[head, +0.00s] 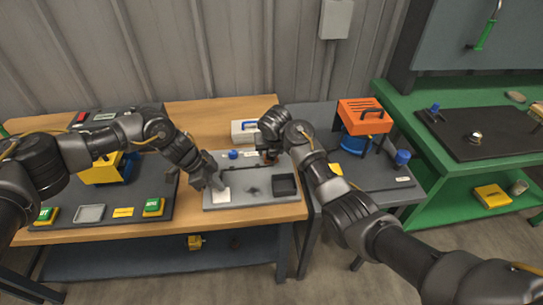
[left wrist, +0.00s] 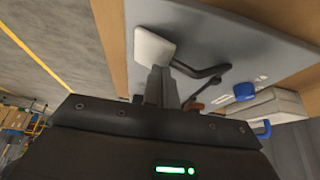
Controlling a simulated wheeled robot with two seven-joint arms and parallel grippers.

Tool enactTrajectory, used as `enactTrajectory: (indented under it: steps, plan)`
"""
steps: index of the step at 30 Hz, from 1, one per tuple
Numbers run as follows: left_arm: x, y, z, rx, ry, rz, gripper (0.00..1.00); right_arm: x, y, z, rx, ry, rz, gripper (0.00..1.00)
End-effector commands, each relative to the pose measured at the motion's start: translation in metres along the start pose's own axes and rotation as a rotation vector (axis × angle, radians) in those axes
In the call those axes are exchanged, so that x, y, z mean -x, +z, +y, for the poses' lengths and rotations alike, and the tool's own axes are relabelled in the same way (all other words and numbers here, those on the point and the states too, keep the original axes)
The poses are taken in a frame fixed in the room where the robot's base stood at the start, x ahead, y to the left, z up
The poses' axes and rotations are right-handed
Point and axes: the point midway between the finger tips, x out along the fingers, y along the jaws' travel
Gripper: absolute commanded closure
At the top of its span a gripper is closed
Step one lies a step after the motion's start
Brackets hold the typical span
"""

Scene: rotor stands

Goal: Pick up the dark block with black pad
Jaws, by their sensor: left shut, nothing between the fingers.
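A dark square piece (head: 285,185) sits at the right of the grey board (head: 240,203) on the wooden table; I cannot tell whether it is a block with a black pad or a shallow tray. A white square pad (head: 221,198) lies at the board's left front. My left gripper (head: 217,184) is shut and empty above the board, close to this pad. In the left wrist view its fingers (left wrist: 163,82) are together just below the white pad (left wrist: 154,47). My right gripper (head: 268,158) hangs over the board's back part; its fingers are too small to read.
A blue knob (head: 233,154) stands at the board's back, with a white case (head: 244,130) behind it. A dark board with yellow and green pieces (head: 154,207) lies left. An orange box (head: 364,116) and a blue-capped part (head: 402,158) stand right.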

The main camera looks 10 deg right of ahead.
Motion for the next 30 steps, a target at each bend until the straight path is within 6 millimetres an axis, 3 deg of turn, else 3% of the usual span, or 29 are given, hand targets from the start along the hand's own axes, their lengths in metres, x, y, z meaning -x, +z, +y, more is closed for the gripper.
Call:
enactTrajectory:
  steps: [3,11,22,30]
  plan:
    - [-0.0002,-0.0001,0.0003,0.000,0.001,0.000,1.00,-0.0095,0.0003,-0.0007,0.000,-0.001,-0.001,0.45]
    - [-0.0002,0.0002,0.0002,0.000,0.000,0.000,1.00,-0.0112,0.0005,-0.0005,-0.001,0.000,-0.002,0.47]
    - [-0.0001,0.0004,0.0002,0.000,0.000,0.000,1.00,-0.0109,0.0005,-0.0003,0.000,0.000,-0.002,0.94]
    - [0.0000,0.0005,0.0002,0.001,0.000,0.000,1.00,-0.0071,0.0025,0.0002,0.000,0.001,-0.003,0.94]
